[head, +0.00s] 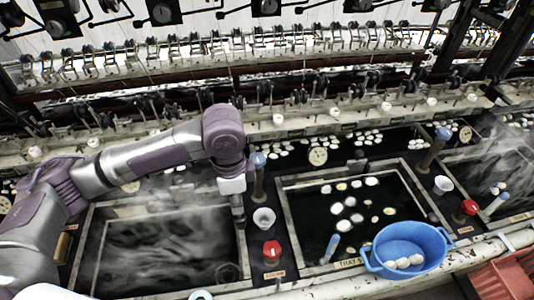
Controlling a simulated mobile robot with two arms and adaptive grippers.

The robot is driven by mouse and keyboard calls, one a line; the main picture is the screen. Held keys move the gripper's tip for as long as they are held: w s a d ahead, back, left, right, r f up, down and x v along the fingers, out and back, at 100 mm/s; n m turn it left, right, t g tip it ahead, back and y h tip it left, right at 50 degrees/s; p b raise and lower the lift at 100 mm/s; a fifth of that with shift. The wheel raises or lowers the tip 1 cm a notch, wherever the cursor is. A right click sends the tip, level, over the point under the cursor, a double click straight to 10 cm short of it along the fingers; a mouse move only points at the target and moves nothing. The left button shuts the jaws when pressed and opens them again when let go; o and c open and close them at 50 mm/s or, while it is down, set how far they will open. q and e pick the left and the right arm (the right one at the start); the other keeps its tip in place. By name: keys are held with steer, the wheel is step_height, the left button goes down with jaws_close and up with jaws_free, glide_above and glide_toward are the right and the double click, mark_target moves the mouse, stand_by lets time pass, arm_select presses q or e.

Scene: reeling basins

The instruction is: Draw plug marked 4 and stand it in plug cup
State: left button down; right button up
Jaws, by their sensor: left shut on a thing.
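My left gripper (238,207) points down over the right edge of the left basin (236,250). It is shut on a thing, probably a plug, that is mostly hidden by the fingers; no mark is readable. A blue-topped post (258,182) stands just right of the gripper. A white funnel-shaped cup (264,218), perhaps the plug cup, stands on the divider, to the right of the gripper and apart from it. A blue-ended stick, perhaps a plug, (330,248) leans in the front left of the middle basin (290,228). My right gripper is not in view.
A red knob (271,249) sits in front of the cup. A blue tub (420,262) with white cocoons stands at the middle basin's front right corner. A red crate (503,278) is at the lower right. Reeling gear (250,45) runs along the back.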

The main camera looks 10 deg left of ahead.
arm_select(q)
steer(key=w+d+r+m+p, duration=0.25)
steer(key=m+p, duration=0.25)
steer(key=m, duration=0.5)
steer(key=w+d+r+m+p, duration=0.25)
steer(key=w+m+p, duration=0.2)
steer(key=m, duration=0.65)
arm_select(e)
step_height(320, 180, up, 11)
arm_select(q)
step_height(320, 180, down, 10)
steer(key=b, duration=0.8)
steer(key=shift+s+a, duration=0.15)
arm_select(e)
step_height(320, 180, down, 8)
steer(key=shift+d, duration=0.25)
arm_select(q)
steer(key=shift+f, duration=0.1)
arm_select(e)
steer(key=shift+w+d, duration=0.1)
arm_select(q)
steer(key=shift+p, duration=0.75)
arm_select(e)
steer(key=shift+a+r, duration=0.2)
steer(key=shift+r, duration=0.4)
arm_select(q)
steer(key=shift+f, duration=0.25)
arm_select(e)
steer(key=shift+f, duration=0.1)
